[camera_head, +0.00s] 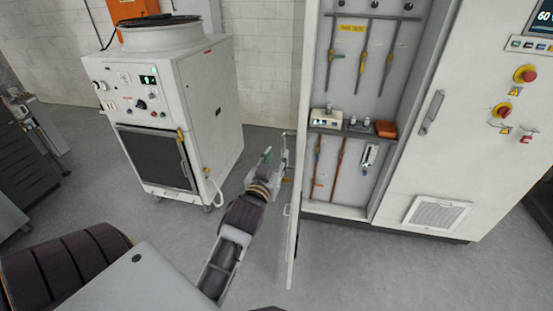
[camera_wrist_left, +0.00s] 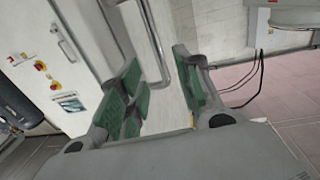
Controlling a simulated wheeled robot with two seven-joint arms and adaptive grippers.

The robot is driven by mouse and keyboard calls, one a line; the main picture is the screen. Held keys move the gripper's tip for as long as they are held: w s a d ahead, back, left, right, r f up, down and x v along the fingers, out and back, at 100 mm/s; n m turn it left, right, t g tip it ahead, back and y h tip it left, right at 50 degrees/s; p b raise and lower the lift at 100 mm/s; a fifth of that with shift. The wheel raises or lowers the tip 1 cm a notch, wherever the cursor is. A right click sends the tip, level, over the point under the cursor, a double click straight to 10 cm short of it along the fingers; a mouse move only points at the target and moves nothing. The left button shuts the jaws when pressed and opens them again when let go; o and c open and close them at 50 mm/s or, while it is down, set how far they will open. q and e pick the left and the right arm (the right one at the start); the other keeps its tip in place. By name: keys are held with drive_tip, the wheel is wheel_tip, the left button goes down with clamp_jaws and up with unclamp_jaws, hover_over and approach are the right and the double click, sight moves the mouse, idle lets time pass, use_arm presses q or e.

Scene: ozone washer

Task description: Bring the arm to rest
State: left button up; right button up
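My left arm (camera_head: 230,245) reaches forward from the bottom middle of the head view. My left gripper (camera_head: 270,165) is beside the edge-on cabinet door (camera_head: 299,130), between it and the white washer unit. In the left wrist view the green-padded fingers of the gripper (camera_wrist_left: 160,85) stand apart, with no object held between them. A long metal door handle (camera_wrist_left: 150,35) shows beyond the fingers; I cannot tell whether they touch it. My right gripper is not in view.
The open cabinet (camera_head: 340,205) holds tools and small items on its shelf. A closed door (camera_head: 440,170) with a vent and red buttons is to the right. The white unit (camera_head: 215,125) stands left of my gripper. Grey floor (camera_head: 165,225) is clear in front of it.

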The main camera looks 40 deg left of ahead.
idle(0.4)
use_arm(q)
drive_tip(key=s+d+f+m+g+h, duration=0.1)
drive_tip(key=s+d+f+g+h, duration=0.2)
drive_tip(key=f, duration=0.5)
drive_tip(key=s+d+f+m+g, duration=0.1)
drive_tip(key=s+d+f+g, duration=0.25)
drive_tip(key=f, duration=0.35)
drive_tip(key=s+d+f+m+g+h, duration=0.25)
drive_tip(key=s+d+f+g, duration=0.25)
drive_tip(key=s+f+g, duration=0.6)
drive_tip(key=s+f+t, duration=0.1)
drive_tip(key=s+f, duration=0.1)
drive_tip(key=f, duration=1.4)
drive_tip(key=s+f+t, duration=0.1)
drive_tip(key=s+f, duration=0.1)
drive_tip(key=f, duration=1.4)
drive_tip(key=s+a+f, duration=0.2)
drive_tip(key=s+f, duration=0.8)
drive_tip(key=s, duration=0.1)
drive_tip(key=s+a+f+m+b, duration=0.1)
drive_tip(key=s+f, duration=0.9)
drive_tip(key=s, duration=0.1)
drive_tip(key=shift+s+a+g, duration=0.15)
drive_tip(key=shift+a+g, duration=0.2)
drive_tip(key=shift+g, duration=0.1)
